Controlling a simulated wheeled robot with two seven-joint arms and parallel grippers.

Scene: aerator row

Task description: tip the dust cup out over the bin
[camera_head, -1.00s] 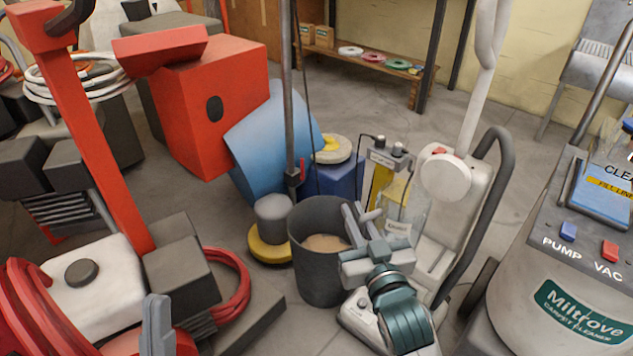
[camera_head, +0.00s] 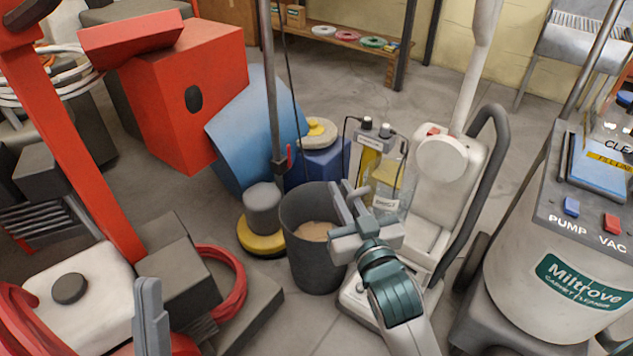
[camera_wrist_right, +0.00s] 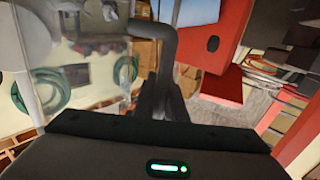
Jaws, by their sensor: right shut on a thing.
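The grey bin (camera_head: 312,262) stands on the floor in the middle of the head view, with tan material inside. My right gripper (camera_head: 347,203) is at the bin's right rim, shut on the handle of the clear dust cup (camera_head: 393,180). The cup shows just right of and behind the fingers, to the right of the bin's opening; its outline blends with the bottles behind, and I cannot tell its tilt. In the right wrist view the cup's dark curved handle (camera_wrist_right: 166,42) rises from the fingers. My left gripper (camera_head: 150,318) is low at the left, apart from the bin.
A white upright vacuum (camera_head: 440,195) stands right of the bin, and a grey carpet cleaner (camera_head: 530,245) at the far right. A yellow-based machine (camera_head: 262,215) stands close on the bin's left. Red machines crowd the left.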

